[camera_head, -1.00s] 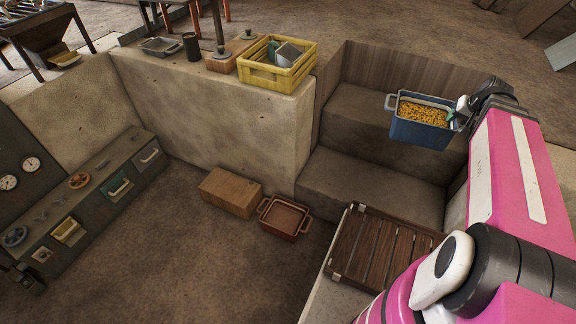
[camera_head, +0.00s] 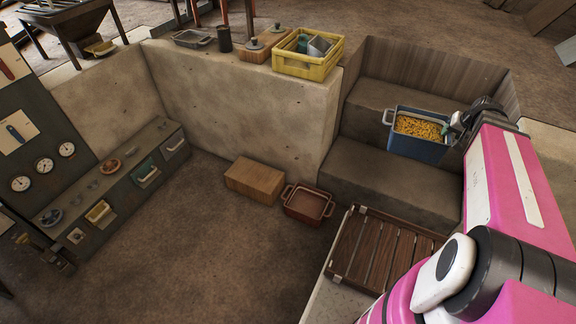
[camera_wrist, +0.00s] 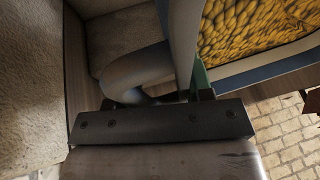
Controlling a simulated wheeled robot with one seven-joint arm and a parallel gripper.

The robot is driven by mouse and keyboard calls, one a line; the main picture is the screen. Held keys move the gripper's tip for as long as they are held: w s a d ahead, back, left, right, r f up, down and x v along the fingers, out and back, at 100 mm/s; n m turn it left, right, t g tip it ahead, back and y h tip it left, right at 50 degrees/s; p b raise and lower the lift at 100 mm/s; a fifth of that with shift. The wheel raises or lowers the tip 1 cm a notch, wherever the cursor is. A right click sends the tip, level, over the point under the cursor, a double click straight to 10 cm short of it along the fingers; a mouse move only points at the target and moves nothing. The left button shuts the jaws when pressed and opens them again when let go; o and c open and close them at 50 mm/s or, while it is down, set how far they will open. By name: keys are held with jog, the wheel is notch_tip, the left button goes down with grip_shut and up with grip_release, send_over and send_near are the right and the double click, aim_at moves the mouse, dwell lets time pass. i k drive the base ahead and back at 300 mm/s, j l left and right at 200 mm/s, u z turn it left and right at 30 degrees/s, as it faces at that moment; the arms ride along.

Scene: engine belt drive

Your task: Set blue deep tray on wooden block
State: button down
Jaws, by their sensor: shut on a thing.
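The blue deep tray (camera_head: 417,146) is filled with yellow-orange pieces and hangs upright in front of the stepped ledge. My gripper (camera_head: 461,121) is shut on its right-hand handle. In the wrist view the tray's handle (camera_wrist: 138,72) and its filled inside (camera_wrist: 250,28) show close up; the fingers are mostly hidden. The wooden block (camera_head: 255,180) stands on the floor against the concrete wall, to the left of and lower than the tray. Its top is bare.
A reddish-brown tray (camera_head: 308,204) sits on the floor just right of the block. A slatted wooden pallet (camera_head: 384,249) lies nearer. A yellow crate (camera_head: 308,62) stands on the wall top. A control panel (camera_head: 108,185) is at left. The floor before the block is clear.

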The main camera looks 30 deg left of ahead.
aim_at(307, 204)
jog(key=k+j, duration=0.25)
jog(key=j, duration=0.15)
jog(key=k+j, duration=0.25)
jog(key=j, duration=0.15)
jog(key=k+j, duration=0.25)
jog(key=j, duration=0.2)
jog(key=k+j, duration=0.25)
jog(key=j, duration=1.25)
jog(key=k+u, duration=0.05)
